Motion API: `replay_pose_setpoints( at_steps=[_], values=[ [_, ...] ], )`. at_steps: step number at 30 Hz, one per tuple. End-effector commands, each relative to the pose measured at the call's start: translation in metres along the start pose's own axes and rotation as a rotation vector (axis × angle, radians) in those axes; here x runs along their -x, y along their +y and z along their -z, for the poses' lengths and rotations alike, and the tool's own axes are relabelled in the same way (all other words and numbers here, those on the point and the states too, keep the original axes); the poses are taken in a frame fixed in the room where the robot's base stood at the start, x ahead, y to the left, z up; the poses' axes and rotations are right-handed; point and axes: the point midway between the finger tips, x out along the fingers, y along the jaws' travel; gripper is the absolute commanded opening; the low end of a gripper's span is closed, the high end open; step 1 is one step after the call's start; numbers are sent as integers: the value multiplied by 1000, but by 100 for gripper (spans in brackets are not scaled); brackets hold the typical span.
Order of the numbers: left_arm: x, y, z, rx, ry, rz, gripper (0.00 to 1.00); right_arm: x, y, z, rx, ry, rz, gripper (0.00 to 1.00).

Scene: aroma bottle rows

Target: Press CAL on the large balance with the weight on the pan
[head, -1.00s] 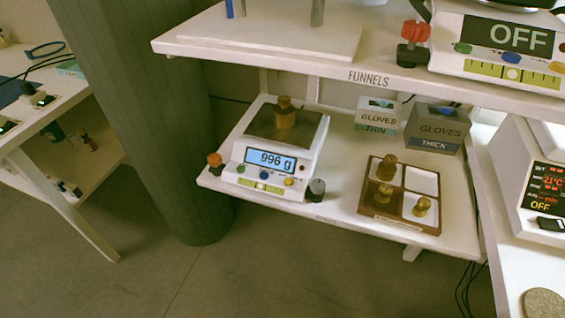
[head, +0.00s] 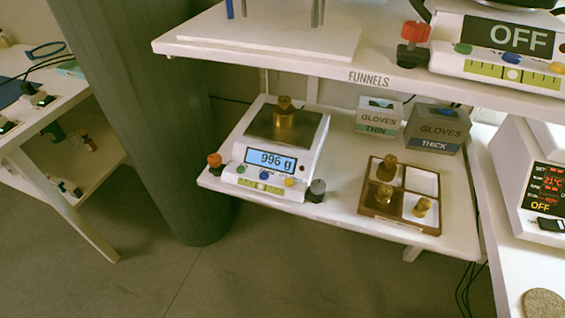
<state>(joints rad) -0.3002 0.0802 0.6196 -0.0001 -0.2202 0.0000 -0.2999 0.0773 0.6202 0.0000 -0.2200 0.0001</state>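A white balance (head: 227,178) stands on the lower shelf, left of centre in the head view. Its blue display (head: 270,161) reads 996 g. A brass weight (head: 284,116) stands upright on its dark pan (head: 259,124). Green, blue and yellow buttons (head: 264,175) line its front; their labels are too small to read. A second balance (head: 480,65), partly cut off, stands on the upper shelf at the top right, and its display (head: 518,38) reads OFF. Neither gripper is in view.
A wooden tray (head: 402,226) with several brass weights sits right of the lower balance. Two glove boxes (head: 378,117) (head: 437,130) stand behind it. The upper shelf (head: 300,62) overhangs the back. A green column (head: 160,140) rises at the left. A device (head: 535,190) stands at the right.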

Motion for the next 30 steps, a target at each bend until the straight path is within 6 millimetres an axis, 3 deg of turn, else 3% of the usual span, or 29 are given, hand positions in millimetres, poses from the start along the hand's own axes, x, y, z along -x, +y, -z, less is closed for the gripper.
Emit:
replay_pose_setpoints(
  at_steps=[2, 13, 30],
  values=[
    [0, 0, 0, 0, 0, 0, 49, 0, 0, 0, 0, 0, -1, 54],
    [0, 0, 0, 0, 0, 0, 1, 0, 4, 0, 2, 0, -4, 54],
    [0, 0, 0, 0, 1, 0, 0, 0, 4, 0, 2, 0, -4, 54]
  ],
)
